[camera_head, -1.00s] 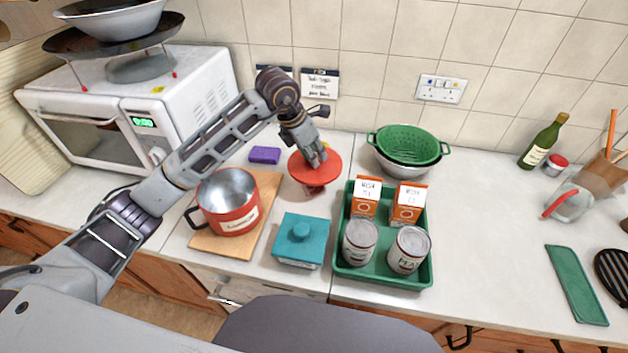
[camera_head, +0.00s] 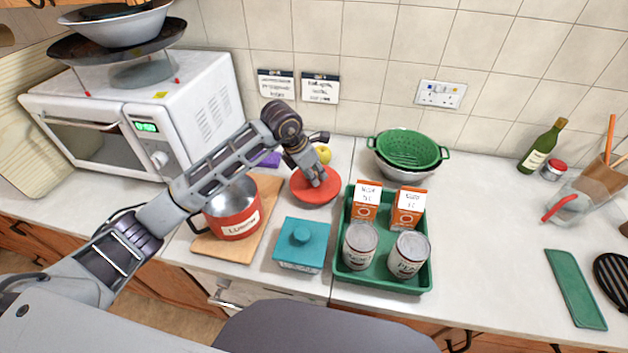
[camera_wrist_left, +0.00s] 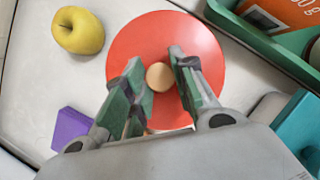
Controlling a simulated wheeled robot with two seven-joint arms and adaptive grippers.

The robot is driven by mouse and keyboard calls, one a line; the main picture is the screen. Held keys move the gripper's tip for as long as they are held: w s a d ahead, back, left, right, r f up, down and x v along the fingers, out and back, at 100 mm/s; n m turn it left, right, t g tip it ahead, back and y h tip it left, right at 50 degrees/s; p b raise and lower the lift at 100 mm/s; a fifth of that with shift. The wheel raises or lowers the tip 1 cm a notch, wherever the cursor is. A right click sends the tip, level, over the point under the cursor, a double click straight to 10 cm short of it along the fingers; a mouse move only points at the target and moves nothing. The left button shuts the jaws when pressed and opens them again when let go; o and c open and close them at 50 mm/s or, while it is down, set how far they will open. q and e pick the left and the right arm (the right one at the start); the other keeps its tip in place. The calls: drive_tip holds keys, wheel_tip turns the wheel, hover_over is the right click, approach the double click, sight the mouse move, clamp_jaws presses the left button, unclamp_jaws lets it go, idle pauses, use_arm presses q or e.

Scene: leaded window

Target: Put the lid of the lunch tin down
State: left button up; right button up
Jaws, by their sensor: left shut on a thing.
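A round red lid (camera_head: 318,193) with a pale wooden knob (camera_wrist_left: 159,76) is at or just above the counter, between the red pot and the green tray; I cannot tell if it touches the counter. My left gripper (camera_head: 314,176) points down at it, its fingers on either side of the knob in the left wrist view (camera_wrist_left: 163,82), shut on it. A teal square tin (camera_head: 300,255) has its knobbed teal lid (camera_head: 302,236) on and stands in front of the red lid. My right gripper is not in view.
An open red pot (camera_head: 233,215) stands on a wooden board (camera_head: 253,225) at left. A green tray (camera_head: 383,279) with cans and cartons is close on the right. A yellow apple (camera_wrist_left: 78,30) and a purple block (camera_wrist_left: 69,131) lie nearby. The counter at right centre is clear.

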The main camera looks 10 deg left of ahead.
use_arm(q)
drive_tip(key=shift+f, duration=1.6)
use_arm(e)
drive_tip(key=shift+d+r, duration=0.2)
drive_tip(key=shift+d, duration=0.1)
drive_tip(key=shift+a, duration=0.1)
use_arm(q)
drive_tip(key=shift+f, duration=0.2)
drive_tip(key=o, duration=1)
drive_tip(key=shift+r, duration=0.15)
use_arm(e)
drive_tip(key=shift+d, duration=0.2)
use_arm(q)
drive_tip(key=shift+r, duration=0.1)
